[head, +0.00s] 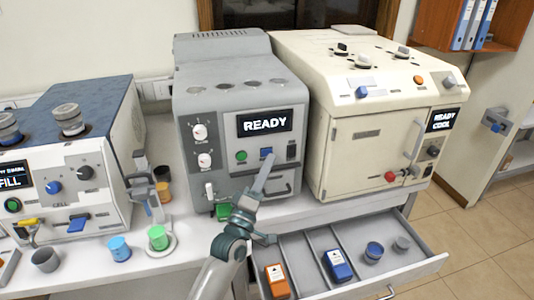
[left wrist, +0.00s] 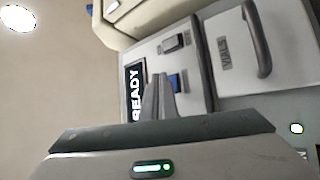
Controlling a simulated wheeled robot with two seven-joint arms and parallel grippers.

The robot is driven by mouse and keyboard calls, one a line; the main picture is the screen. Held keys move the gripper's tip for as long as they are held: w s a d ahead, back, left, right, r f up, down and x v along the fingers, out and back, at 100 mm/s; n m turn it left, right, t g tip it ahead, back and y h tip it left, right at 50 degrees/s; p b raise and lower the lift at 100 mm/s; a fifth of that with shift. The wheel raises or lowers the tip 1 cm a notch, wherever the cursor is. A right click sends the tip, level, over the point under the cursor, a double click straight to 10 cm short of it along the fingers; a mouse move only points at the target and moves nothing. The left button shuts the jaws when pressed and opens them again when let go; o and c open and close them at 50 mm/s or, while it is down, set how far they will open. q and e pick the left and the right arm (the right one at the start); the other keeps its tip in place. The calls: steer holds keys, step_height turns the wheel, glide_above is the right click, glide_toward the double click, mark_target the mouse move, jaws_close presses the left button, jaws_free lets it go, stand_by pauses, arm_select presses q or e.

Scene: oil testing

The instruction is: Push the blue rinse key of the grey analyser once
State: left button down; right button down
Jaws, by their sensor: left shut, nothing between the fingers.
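The grey analyser (head: 215,110) stands on the bench in the middle of the head view. Its screen (head: 265,123) reads READY, and it also shows sideways in the left wrist view (left wrist: 135,92). The blue rinse key (head: 265,152) is below the screen, right of a green button (head: 241,156). My left gripper (head: 268,161) is shut and empty, its fingertips at the front panel just below the key. In the left wrist view the fingertips (left wrist: 158,80) are beside the blue key (left wrist: 174,83). I cannot tell whether they touch it. My right gripper is out of view.
A cream oven-like unit (head: 365,135) stands close on the right. A blue-and-white instrument (head: 70,165) stands on the left. An open drawer (head: 420,258) with bottles juts out below. Small cups (head: 119,248) stand on the bench front.

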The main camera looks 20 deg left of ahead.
arm_select(q)
steer(key=shift+w+a, duration=0.25)
steer(key=shift+w, duration=0.1)
stand_by(0.7)
steer(key=shift+w+a, duration=0.2)
steer(key=shift+w, duration=0.15)
stand_by(0.7)
stand_by(0.3)
steer(key=shift+s+d, duration=0.45)
steer(key=shift+s, duration=0.25)
steer(key=shift+p, duration=0.3)
steer(key=s+d, duration=0.1)
steer(key=s+d+p, duration=0.1)
steer(key=s, duration=0.2)
steer(key=shift+s+d+p, duration=0.1)
steer(key=shift+d+p, duration=0.25)
steer(key=shift+d, duration=0.05)
stand_by(0.5)
